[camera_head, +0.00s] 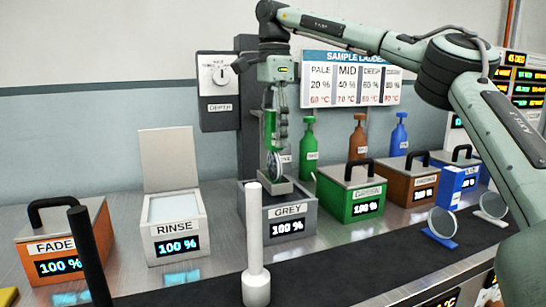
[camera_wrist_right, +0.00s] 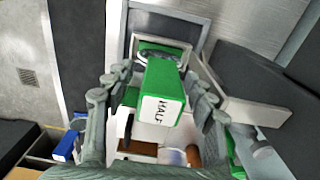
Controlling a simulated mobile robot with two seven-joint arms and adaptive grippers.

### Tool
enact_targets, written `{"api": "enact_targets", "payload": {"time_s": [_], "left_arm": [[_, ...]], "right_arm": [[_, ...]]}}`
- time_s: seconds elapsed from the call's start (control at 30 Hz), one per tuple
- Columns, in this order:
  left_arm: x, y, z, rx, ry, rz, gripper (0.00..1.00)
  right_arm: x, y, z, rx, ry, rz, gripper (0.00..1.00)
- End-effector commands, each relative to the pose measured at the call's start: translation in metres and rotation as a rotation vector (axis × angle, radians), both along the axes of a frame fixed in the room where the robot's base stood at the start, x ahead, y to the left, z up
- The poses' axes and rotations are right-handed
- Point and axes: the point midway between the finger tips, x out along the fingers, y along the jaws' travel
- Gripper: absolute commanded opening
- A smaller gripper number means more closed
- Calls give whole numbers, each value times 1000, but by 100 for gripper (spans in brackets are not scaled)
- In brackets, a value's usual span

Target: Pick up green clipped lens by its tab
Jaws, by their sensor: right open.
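The green clipped lens has an upright green tab (camera_head: 268,128) above the open grey tank (camera_head: 290,222). Its round lens (camera_head: 276,166) shows below the tab, at the tank's opening. In the right wrist view the tab (camera_wrist_right: 165,82) bears a white label reading HALF, and the lens is mostly hidden behind it. My right gripper (camera_head: 276,132) points down over the tank. In the right wrist view its fingers (camera_wrist_right: 157,78) are open on either side of the tab. I cannot tell whether they touch it. My left gripper is not in view.
The rinse tank (camera_head: 178,248) with raised lid and the orange lidded tank (camera_head: 62,258) stand left. Green (camera_head: 350,207) and brown (camera_head: 408,192) lidded tanks stand right. A white post (camera_head: 255,245) rises in front.

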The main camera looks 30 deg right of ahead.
Motion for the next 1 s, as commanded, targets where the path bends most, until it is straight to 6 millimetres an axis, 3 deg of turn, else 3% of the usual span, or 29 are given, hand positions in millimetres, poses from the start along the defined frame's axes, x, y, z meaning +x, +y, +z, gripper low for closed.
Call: {"api": "enact_targets", "payload": {"time_s": [0.27, 0.7, 1.0], "left_arm": [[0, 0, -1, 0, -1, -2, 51], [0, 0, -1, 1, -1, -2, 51], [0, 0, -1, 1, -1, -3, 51]], "right_arm": [[0, 0, -4, 1, -1, -1, 55], [0, 0, -4, 1, -1, 0, 2], [0, 1, -3, 1, -2, 0, 0]]}}
